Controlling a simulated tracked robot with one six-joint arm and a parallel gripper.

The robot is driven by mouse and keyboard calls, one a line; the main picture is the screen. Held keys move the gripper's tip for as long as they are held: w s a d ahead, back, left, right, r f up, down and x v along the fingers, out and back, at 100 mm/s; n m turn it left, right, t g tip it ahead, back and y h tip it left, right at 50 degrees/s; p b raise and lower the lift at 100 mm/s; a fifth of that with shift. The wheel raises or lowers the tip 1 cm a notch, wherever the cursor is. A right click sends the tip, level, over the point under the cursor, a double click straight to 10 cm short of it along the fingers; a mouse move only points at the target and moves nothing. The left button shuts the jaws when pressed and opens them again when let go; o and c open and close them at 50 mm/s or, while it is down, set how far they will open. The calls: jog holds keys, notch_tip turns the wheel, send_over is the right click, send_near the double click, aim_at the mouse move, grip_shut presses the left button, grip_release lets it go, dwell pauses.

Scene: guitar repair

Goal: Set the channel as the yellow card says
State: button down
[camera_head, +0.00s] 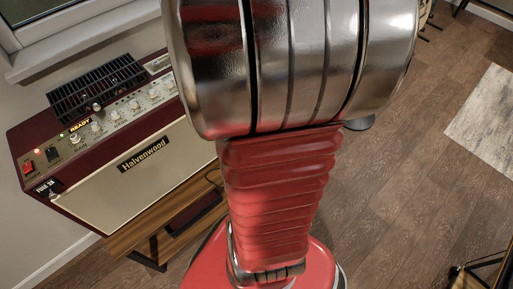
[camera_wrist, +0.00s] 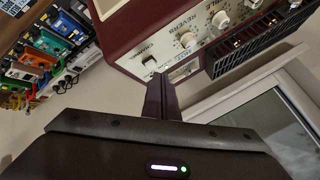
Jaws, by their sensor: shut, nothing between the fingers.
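The Halvenwood amplifier (camera_head: 140,160) stands at the left in the head view, with a row of knobs on its sloping panel. The switch's exact setting is too small to tell. In the head view my arm hides the gripper.
A wooden stand (camera_head: 160,222) is under the amplifier. Colourful pedals (camera_wrist: 45,50) sit on shelving at the wrist view's left. A window (camera_head: 40,12) is behind.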

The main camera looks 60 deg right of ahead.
jog(key=shift+f, duration=0.15)
jog(key=shift+f, duration=0.25)
jog(key=shift+f, duration=0.2)
dwell(0.9)
jog(key=shift+r, duration=0.65)
jog(key=shift+r, duration=0.1)
jog(key=shift+r, duration=2.95)
jog(key=shift+w+a, duration=0.1)
